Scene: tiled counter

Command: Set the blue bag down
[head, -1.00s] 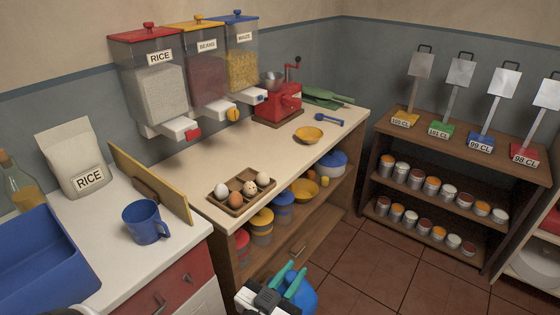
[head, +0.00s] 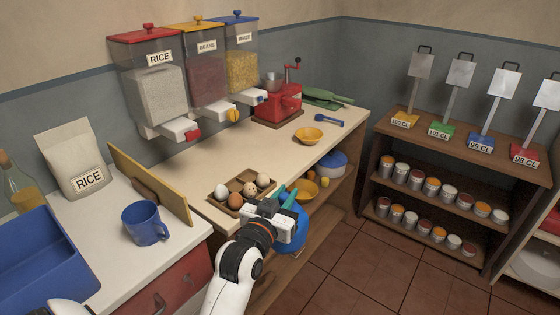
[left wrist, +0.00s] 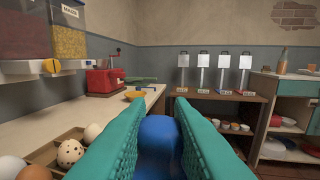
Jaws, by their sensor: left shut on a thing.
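The blue bag (head: 294,235) hangs from my left gripper (head: 286,199), just off the front edge of the wooden counter (head: 222,158), near the egg tray. The gripper body hides part of it. In the left wrist view the blue bag (left wrist: 157,140) fills the gap between the two teal fingers (left wrist: 160,118), which are shut on it. My right gripper is not in view.
An egg tray (head: 228,205) stands at the counter's near corner. A yellow bowl (head: 308,135), a blue scoop (head: 329,120) and a red grinder (head: 279,102) are farther back. The counter's middle is bare. A shelf with several cans (head: 432,187) stands at right.

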